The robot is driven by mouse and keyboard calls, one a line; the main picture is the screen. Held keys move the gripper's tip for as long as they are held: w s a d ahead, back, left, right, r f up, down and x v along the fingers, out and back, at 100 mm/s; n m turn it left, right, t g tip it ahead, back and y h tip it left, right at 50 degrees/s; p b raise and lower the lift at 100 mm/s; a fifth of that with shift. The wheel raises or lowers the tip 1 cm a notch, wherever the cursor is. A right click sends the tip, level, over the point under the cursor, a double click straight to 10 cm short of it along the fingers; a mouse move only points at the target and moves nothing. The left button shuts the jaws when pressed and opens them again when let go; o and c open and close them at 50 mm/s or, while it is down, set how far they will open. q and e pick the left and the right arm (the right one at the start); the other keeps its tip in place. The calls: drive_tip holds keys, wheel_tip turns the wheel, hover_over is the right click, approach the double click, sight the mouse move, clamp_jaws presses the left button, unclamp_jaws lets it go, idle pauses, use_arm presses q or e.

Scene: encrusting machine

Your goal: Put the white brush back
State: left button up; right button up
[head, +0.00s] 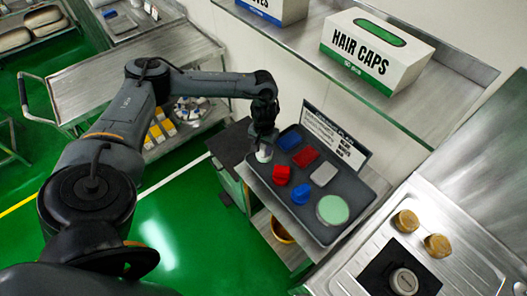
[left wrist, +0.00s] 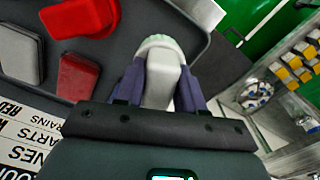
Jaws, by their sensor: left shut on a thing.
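My left gripper (head: 264,142) is shut on the white brush (left wrist: 161,75), with its purple-grey fingers on both sides of the white handle. The brush's pale green-white bristle end points away from the gripper. In the head view the white brush (head: 264,154) shows just below the fingers, over the upper left corner of the dark grey tray (head: 318,227). I cannot tell whether it touches the tray. The tray holds a blue pad (head: 289,139), red pad (head: 306,157), grey pad (head: 323,173), red brush (head: 281,174), blue brush (head: 301,194) and round green item (head: 332,209). My right gripper is out of view.
A printed sign (head: 335,136) stands along the tray's back edge. A shelf above holds a hair caps box (head: 375,50). A steel counter (head: 455,275) with two brown lumps is at right. A steel cart (head: 130,75) stands at left.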

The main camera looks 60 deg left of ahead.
use_arm(q)
drive_tip(key=shift+f, duration=1.55)
drive_tip(key=shift+f, duration=0.15)
drive_tip(key=o, duration=1.1)
